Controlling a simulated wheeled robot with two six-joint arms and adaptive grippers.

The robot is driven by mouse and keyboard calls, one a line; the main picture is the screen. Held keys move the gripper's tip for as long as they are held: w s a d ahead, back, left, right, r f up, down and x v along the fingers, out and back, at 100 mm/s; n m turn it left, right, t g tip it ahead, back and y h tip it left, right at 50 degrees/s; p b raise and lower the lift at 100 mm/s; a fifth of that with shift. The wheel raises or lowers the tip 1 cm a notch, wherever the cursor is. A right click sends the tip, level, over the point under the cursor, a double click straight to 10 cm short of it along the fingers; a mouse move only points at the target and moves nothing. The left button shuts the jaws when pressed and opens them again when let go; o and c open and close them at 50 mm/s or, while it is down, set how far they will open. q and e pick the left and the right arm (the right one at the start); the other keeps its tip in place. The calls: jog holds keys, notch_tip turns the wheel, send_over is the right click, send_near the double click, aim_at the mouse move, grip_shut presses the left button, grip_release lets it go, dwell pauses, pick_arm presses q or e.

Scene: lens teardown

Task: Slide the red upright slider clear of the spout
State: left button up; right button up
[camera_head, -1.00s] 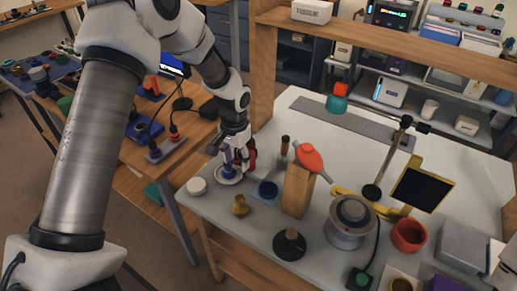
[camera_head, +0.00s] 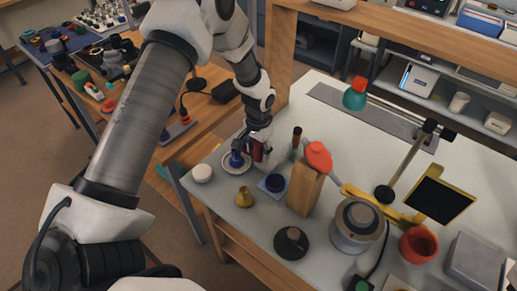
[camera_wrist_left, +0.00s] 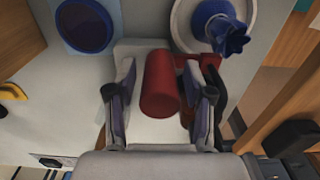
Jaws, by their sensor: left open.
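The red upright slider (camera_wrist_left: 160,85) is a red cylinder on a pale base, seen from above in the left wrist view. It also shows in the head view (camera_head: 257,152), partly hidden by my gripper. My left gripper (camera_wrist_left: 163,95) is open, with one finger on each side of the slider; small gaps seem to show, and contact is unclear. A blue fluted piece (camera_wrist_left: 227,33), perhaps the spout, stands on a round white dish (camera_wrist_left: 182,28) just beside the slider. In the head view, the blue piece (camera_head: 237,160) is left of my gripper (camera_head: 258,142). My right gripper is out of view.
A blue round dish (camera_head: 274,183) on a pad, a brass piece (camera_head: 244,197) and a white jar (camera_head: 202,173) stand close by. A wooden block (camera_head: 304,190) with a red-topped piece (camera_head: 318,156) is to the right. The table's left edge is near.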

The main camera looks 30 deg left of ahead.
aim_at(268, 165)
pick_arm(q)
grip_shut()
jog(key=shift+d, duration=1.85)
grip_release()
jog(key=shift+a, duration=0.1)
jog(key=shift+w+f, duration=0.1)
notch_tip(268, 165, up, 12)
